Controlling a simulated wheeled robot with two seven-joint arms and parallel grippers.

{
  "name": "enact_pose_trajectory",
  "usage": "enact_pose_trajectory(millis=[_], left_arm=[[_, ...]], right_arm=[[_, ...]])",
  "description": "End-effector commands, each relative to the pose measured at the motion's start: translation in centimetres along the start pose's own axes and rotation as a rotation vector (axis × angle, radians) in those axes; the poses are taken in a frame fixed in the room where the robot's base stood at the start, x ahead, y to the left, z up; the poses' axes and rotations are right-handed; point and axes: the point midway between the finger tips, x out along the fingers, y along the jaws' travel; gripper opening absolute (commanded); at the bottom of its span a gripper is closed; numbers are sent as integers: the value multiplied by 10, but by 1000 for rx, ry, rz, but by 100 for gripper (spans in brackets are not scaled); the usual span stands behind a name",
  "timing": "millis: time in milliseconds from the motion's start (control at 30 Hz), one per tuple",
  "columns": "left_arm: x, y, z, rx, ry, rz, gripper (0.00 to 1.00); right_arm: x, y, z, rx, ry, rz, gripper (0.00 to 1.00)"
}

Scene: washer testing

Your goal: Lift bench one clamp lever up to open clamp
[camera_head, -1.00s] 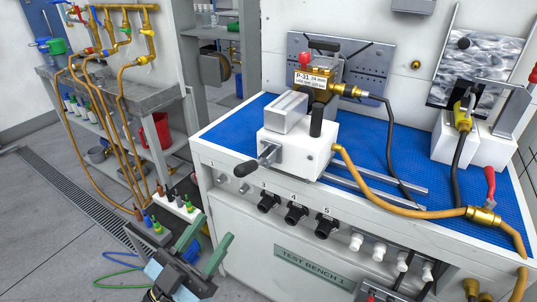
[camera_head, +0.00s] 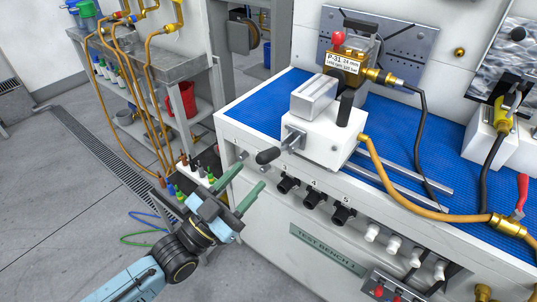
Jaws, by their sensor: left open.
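The bench one clamp is a white block (camera_head: 325,137) with a grey metal jaw piece (camera_head: 314,97) on top, standing on the blue mat of Test Bench 1. A lever with a black grip (camera_head: 268,156) sticks out from its front left, low and past the bench edge. I cannot tell which of the two is the clamp lever. My left gripper (camera_head: 250,176) is open and empty, its green fingers pointing up and right, just below and left of the black grip. My right gripper is not in view.
A brass P-31 unit (camera_head: 344,70) with a red knob stands behind the clamp. An orange hose (camera_head: 400,199) runs right from the block. Black ports (camera_head: 314,200) line the bench front. A grey side table (camera_head: 150,75) stands at left, with open floor in front.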

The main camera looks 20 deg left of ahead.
Motion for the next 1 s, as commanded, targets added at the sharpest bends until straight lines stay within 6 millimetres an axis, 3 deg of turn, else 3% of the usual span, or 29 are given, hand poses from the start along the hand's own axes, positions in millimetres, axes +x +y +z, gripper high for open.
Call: enact_pose_trajectory(millis=[100,333,500,800,1000], left_arm=[[28,0,-1,0,5,-1,46],[63,0,0,0,1,-1,46],[75,0,0,0,0,0,46],[77,0,0,0,-2,0,46],[77,0,0,0,-1,0,20]], right_arm=[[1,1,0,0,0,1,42],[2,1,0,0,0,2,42],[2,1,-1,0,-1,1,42],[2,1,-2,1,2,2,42],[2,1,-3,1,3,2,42]])
